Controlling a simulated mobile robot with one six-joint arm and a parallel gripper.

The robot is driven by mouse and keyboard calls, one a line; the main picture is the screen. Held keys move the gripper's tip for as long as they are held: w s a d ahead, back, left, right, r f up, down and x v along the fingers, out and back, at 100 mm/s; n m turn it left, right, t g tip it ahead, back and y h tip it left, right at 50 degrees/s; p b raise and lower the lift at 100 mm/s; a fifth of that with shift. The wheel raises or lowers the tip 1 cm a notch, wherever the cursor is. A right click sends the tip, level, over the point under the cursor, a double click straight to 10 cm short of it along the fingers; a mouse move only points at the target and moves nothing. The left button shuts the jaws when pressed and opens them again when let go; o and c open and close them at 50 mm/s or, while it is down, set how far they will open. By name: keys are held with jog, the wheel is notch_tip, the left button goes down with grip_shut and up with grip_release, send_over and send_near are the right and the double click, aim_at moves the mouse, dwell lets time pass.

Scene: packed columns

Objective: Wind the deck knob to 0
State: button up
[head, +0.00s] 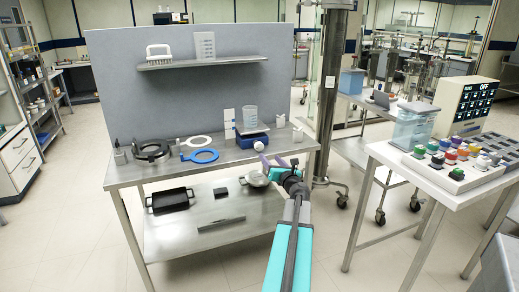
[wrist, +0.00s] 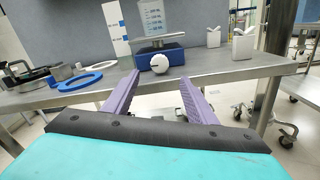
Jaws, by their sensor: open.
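The deck knob appears to be the round white knob (wrist: 159,63) on the front of a small blue device (wrist: 146,57) near the table's front edge; the head view also shows the knob (head: 259,146). A small dark mark shows on its face, but I cannot read any numbers. A clear graduated beaker (head: 250,118) stands on the device's top plate. My gripper (wrist: 159,79) has two purple fingers, spread apart and empty. They are in front of the knob, one on each side in the wrist view, apart from it.
A side table carries colored knobs (head: 449,157) and a display reading OFF (head: 474,103).

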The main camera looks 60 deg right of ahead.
aim_at(260, 147)
jog(key=shift+w, duration=0.1)
jog(key=shift+p+x, duration=0.6)
jog(key=shift+x, duration=6.2)
jog(key=shift+d, duration=0.1)
jog(key=c, duration=1.1)
